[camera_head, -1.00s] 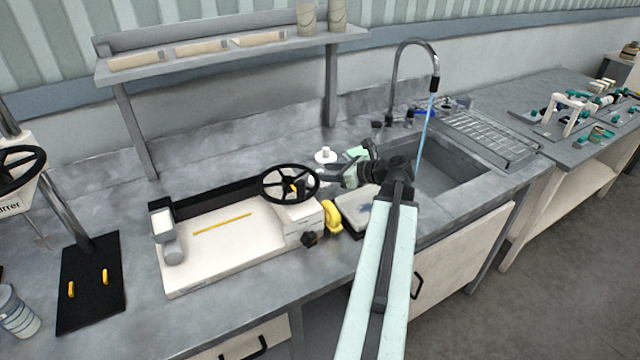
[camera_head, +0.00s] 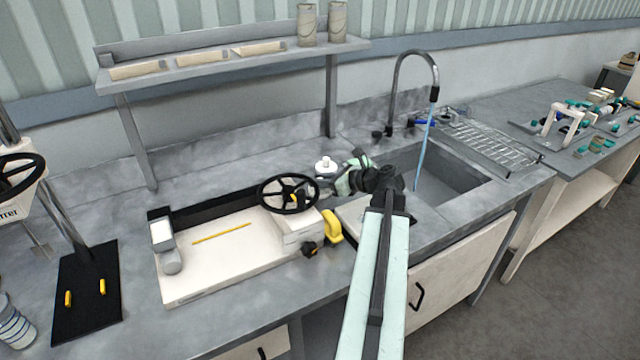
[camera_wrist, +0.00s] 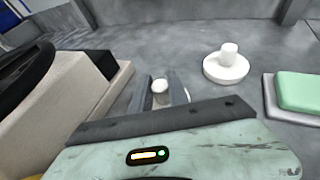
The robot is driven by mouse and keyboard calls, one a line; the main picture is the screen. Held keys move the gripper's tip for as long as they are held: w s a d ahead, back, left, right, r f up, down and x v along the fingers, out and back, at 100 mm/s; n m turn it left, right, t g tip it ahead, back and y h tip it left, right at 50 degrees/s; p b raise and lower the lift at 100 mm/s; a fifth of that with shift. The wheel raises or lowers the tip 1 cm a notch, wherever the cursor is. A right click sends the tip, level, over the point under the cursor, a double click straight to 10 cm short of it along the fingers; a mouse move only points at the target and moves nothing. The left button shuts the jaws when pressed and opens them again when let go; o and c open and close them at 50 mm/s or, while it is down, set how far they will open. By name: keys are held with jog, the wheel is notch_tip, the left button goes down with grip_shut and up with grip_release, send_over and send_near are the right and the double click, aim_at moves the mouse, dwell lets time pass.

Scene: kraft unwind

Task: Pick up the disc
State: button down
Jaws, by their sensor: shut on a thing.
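A white disc with an upright knob (camera_wrist: 226,67) lies flat on the grey bench in the wrist view. It also shows in the head view (camera_head: 325,170), behind the gripper and right of the black handwheel. My gripper (camera_wrist: 160,87) is shut on a small white knob (camera_wrist: 160,85), which sits between its two grey fingers, left of and nearer than the disc. In the head view my gripper (camera_head: 328,184) is low over the bench beside the handwheel; the held knob is too small to make out there.
The cream machine (camera_head: 235,240) with a black handwheel (camera_head: 288,194) stands close left of the gripper. A green block (camera_wrist: 298,90) lies on a grey slab at the right of the wrist view. The sink (camera_head: 450,180) and running tap are to the right.

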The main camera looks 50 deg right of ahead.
notch_tip(320, 180, up, 10)
jog(key=p, duration=0.9)
jog(key=shift+f, duration=0.2)
jog(key=shift+f, duration=0.1)
